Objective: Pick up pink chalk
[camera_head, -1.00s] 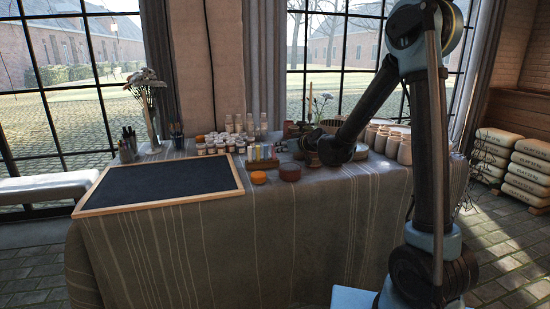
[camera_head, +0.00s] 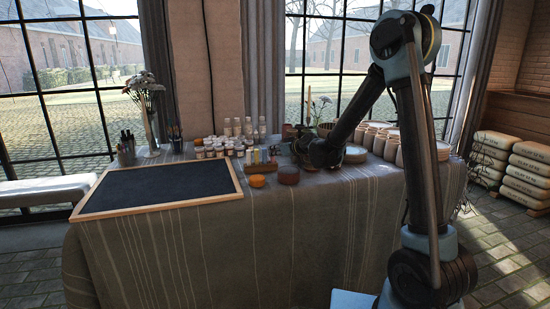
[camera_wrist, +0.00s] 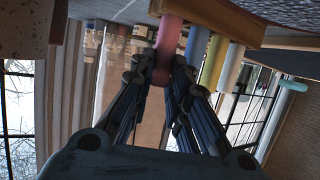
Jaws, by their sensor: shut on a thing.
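The pink chalk (camera_wrist: 167,45) stands between my gripper's two fingers in the wrist view, which shows the scene upside down. My gripper (camera_wrist: 160,72) is shut on it. The chalk's far end is at the wooden chalk holder (camera_wrist: 225,18); I cannot tell whether it is still seated in it. Blue (camera_wrist: 195,47), yellow (camera_wrist: 213,62) and white (camera_wrist: 231,67) chalks stand in the holder beside it. In the head view my gripper is small and dark at the holder (camera_head: 259,168), and the pink chalk is hard to make out.
A framed blackboard (camera_head: 160,187) lies at the table's left. Paint jars (camera_head: 215,147) stand behind the holder. Beige pots (camera_head: 385,142) stand at the right.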

